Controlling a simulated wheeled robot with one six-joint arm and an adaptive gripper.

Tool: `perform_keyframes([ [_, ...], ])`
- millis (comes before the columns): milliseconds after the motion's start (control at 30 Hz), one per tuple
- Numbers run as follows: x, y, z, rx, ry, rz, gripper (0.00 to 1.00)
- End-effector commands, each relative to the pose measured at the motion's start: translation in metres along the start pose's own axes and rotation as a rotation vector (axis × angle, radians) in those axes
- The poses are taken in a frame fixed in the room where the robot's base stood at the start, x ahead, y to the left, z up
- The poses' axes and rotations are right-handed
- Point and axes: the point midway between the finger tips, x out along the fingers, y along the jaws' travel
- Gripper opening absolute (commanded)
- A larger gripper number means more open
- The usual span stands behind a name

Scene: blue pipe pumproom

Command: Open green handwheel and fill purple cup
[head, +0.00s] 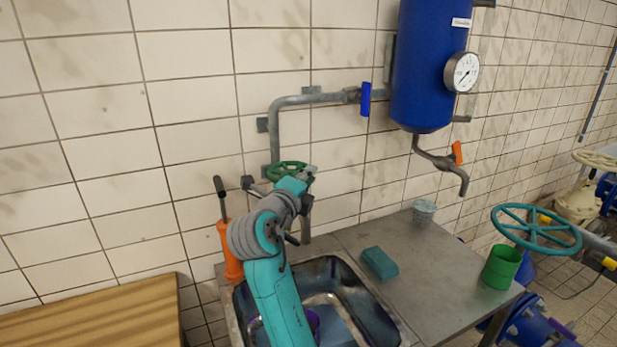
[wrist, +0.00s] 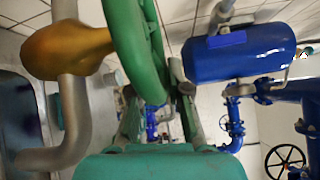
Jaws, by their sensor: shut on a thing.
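The green handwheel (head: 285,166) sits on the grey pipe against the tiled wall, above the sink. In the wrist view its thick green rim (wrist: 138,45) runs down between the fingers of my gripper (wrist: 158,98). My gripper (head: 306,178) is shut on this rim in the head view, with my arm partly covering the fittings below. A purple cup (head: 315,321) shows only in part inside the sink, mostly hidden behind my arm. I cannot see whether water runs or what the cup holds.
The metal sink (head: 345,275) adjoins a grey counter with a teal sponge (head: 380,262), a green cup (head: 501,267) and a grey cup (head: 424,212). A blue tank (head: 425,70) hangs above. A wooden table (head: 100,315) is at left.

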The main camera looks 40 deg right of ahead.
Motion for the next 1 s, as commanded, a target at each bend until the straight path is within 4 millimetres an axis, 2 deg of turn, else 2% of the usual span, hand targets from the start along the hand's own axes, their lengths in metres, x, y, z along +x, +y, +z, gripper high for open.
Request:
perform_keyframes([
  [367,-0.002,-0.004,0.002,0.007,-0.004,-0.008,0.0],
  [400,-0.002,-0.004,0.002,0.007,-0.004,-0.008,0.27],
  [467,-0.002,-0.004,0.002,0.006,-0.004,-0.007,0.39],
  [800,-0.003,-0.001,0.001,0.002,-0.001,-0.003,0.39],
  [1000,-0.027,-0.001,0.002,0.002,-0.004,-0.002,0.39],
])
